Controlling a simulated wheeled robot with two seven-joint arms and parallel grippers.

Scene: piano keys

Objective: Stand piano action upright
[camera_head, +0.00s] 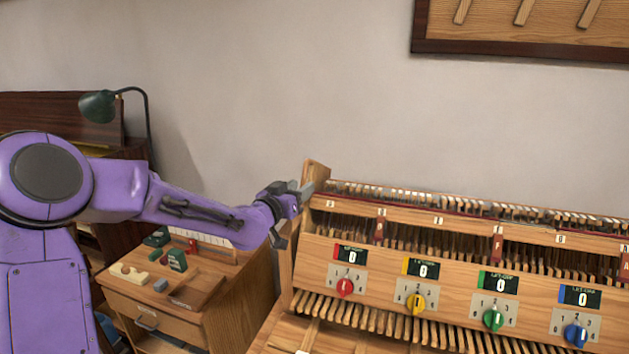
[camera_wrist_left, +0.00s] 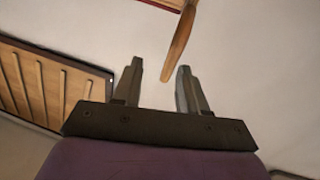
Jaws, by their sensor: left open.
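The piano action (camera_head: 420,244) is a long wooden frame at the right of the head view, with a row of hammers along its top and several coloured dials on its front board. It looks slanted in the picture; I cannot tell how far it leans. My left gripper (camera_head: 295,212) is open at its upper left end, close to the wooden end post (camera_head: 316,171). In the left wrist view the open fingers (camera_wrist_left: 160,66) hold nothing, and a wooden bar (camera_wrist_left: 179,46) shows beyond their tips. I cannot tell whether they touch the post. My right gripper is out of view.
A small wooden cabinet (camera_head: 232,310) with tools and small boxes on top stands below my left arm. A green lamp (camera_head: 97,106) stands at the back left. A framed wooden board (camera_head: 540,48) hangs on the wall at the upper right.

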